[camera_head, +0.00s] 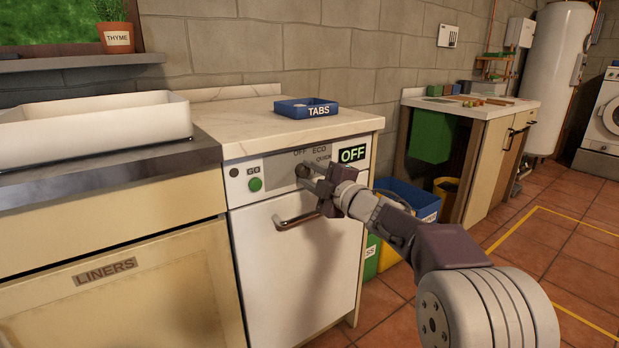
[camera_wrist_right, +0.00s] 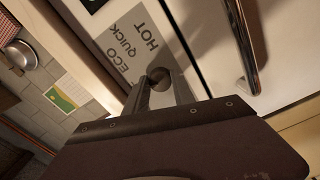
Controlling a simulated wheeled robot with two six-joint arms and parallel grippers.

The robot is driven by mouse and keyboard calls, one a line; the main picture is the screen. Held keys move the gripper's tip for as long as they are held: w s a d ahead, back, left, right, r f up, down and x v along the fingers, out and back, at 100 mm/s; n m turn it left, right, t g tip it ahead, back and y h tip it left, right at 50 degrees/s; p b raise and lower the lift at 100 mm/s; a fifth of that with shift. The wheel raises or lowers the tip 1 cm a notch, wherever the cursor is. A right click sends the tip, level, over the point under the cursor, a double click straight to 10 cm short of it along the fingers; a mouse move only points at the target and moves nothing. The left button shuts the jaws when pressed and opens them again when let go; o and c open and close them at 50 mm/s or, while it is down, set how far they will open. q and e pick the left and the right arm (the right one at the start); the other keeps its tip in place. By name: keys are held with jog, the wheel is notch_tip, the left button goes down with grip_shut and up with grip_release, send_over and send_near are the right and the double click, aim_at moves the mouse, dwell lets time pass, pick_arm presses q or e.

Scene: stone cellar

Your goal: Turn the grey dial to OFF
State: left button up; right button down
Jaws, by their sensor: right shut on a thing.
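The grey dial (camera_head: 303,170) is on the grey panel of a white dishwasher-like machine (camera_head: 290,250), below the printed words OFF, ECO and QUICK. My right gripper (camera_head: 309,175) reaches it from the right and is shut on it. In the right wrist view, the fingers of my right gripper (camera_wrist_right: 160,82) stand on both sides of the round dial (camera_wrist_right: 157,73). ECO, QUICK and HOT are legible beside it there. The dial's pointer is hidden or too small to read. A display (camera_head: 353,154) on the machine shows OFF in green. My left gripper is out of view.
A green button (camera_head: 255,184) marked GO is left of the dial. The metal door handle (camera_head: 296,219) sticks out just below my gripper. A blue TABS tray (camera_head: 306,108) stands on the countertop. Blue and yellow bins (camera_head: 447,190) stand on the floor to the right.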

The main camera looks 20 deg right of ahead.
jog(key=shift+n, duration=0.8)
jog(key=c, duration=1.1)
grip_release()
jog(key=shift+o, duration=0.2)
jog(key=p+v, duration=0.2)
jog(key=v, duration=0.7)
jog(key=shift+p, duration=0.35)
